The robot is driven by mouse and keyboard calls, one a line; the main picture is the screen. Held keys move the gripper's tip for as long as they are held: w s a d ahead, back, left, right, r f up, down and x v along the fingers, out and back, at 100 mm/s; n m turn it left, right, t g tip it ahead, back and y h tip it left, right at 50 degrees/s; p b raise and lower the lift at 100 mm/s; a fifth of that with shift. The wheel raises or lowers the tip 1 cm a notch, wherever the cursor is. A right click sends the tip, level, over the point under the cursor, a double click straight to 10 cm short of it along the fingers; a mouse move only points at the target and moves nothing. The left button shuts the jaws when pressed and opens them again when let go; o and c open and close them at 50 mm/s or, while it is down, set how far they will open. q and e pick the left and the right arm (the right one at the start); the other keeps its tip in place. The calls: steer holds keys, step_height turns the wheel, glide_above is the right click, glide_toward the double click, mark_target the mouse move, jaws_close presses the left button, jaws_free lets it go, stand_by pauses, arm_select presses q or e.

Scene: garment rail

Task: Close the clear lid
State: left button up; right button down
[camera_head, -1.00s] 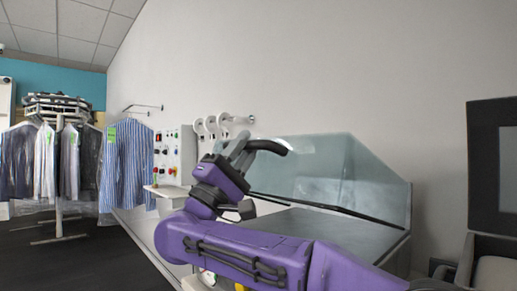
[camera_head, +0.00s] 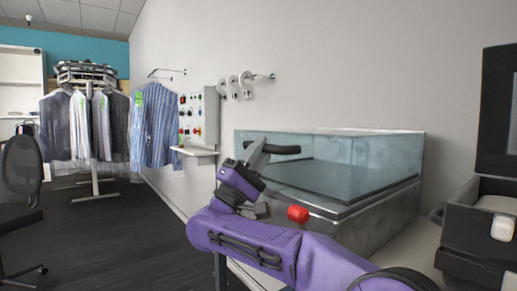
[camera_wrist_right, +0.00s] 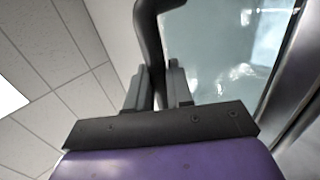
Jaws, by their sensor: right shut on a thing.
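The clear lid (camera_head: 382,157) is a see-through box cover in the head view. It lies low and nearly level over the metal unit (camera_head: 375,222). Whether its lower edge touches the unit all round, I cannot tell. A black curved handle (camera_head: 287,150) is at the lid's front left. My right gripper (camera_head: 261,152) is at this handle. In the right wrist view my right gripper (camera_wrist_right: 158,88) is shut on the black handle (camera_wrist_right: 148,35), with the clear lid (camera_wrist_right: 220,60) behind it. My left gripper is not in view.
A red knob (camera_head: 298,214) is on the unit's front, close to my right arm. A control panel (camera_head: 198,117) and wall hooks (camera_head: 245,84) are at the back. Hanging shirts (camera_head: 153,125) are at left. A dark machine (camera_head: 480,225) stands at right.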

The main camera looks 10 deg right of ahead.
steer(key=shift+w+d+g, duration=0.1)
steer(key=shift+d+g, duration=0.2)
steer(key=c, duration=1.4)
jaws_free()
steer(key=o, duration=0.3)
steer(key=shift+w+d+f, duration=0.1)
steer(key=shift+w+d, duration=0.05)
steer(key=shift+d, duration=0.05)
steer(key=shift+a, duration=0.15)
steer(key=shift+a+f, duration=0.15)
steer(key=shift+f, duration=0.05)
steer(key=b+v, duration=0.1)
steer(key=v, duration=0.9)
